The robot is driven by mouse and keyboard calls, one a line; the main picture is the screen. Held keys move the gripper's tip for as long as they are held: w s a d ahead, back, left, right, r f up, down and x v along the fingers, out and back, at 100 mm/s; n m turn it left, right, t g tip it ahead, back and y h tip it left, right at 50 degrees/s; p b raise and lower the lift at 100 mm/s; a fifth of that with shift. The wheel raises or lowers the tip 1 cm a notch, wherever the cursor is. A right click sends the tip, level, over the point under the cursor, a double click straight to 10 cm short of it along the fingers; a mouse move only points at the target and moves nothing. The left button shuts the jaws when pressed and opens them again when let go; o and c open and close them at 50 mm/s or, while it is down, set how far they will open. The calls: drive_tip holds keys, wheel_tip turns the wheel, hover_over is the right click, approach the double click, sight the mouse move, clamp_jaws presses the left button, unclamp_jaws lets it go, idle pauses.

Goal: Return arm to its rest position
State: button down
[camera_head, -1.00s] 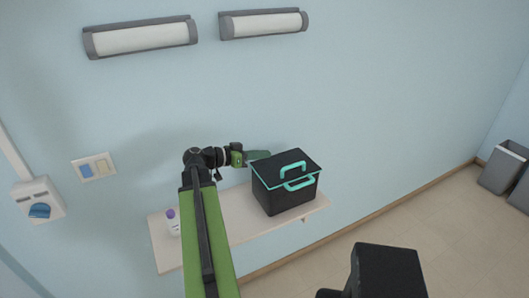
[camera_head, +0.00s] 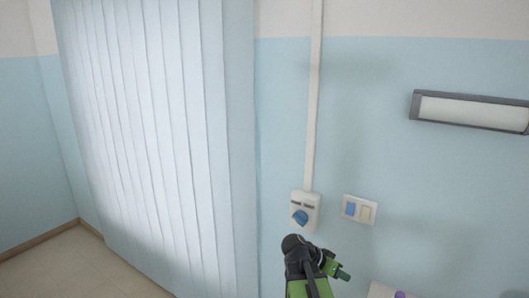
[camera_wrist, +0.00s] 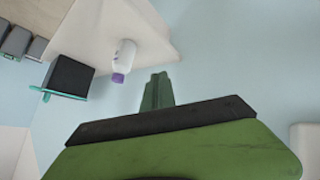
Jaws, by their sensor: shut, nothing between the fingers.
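My gripper (camera_wrist: 157,92) shows in the wrist view as green fingers closed together, with nothing held between them. In the head view my arm's end (camera_head: 338,272) is at the bottom, in front of the blue wall and below the wall switches. In the wrist view a white bottle with a purple cap (camera_wrist: 122,62) stands on the pale shelf (camera_wrist: 150,28), apart from my gripper. The bottle's purple cap also shows at the bottom edge of the head view (camera_head: 399,294).
The black box with teal trim (camera_wrist: 70,76) is beyond the bottle, and grey bins (camera_wrist: 17,42) are farther off. In the head view are a wall socket (camera_head: 304,212), switches (camera_head: 359,209), a wall lamp (camera_head: 470,111) and a pale curtain (camera_head: 150,140). The floor at lower left is clear.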

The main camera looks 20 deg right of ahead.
drive_tip(key=a+f+n+y, duration=0.3)
drive_tip(key=a+n, duration=0.1)
drive_tip(key=a, duration=0.6)
drive_tip(key=a+f+n+y, duration=0.3)
drive_tip(key=a+n, duration=0.2)
drive_tip(key=a, duration=0.5)
drive_tip(key=w+a+f+n+t+y, duration=0.1)
drive_tip(key=a+f+n+y, duration=0.2)
drive_tip(key=a, duration=0.8)
drive_tip(key=shift+n+y+b, duration=0.3)
drive_tip(key=shift+n+b, duration=0.1)
drive_tip(key=shift+n, duration=0.6)
drive_tip(key=shift+w+d, duration=0.1)
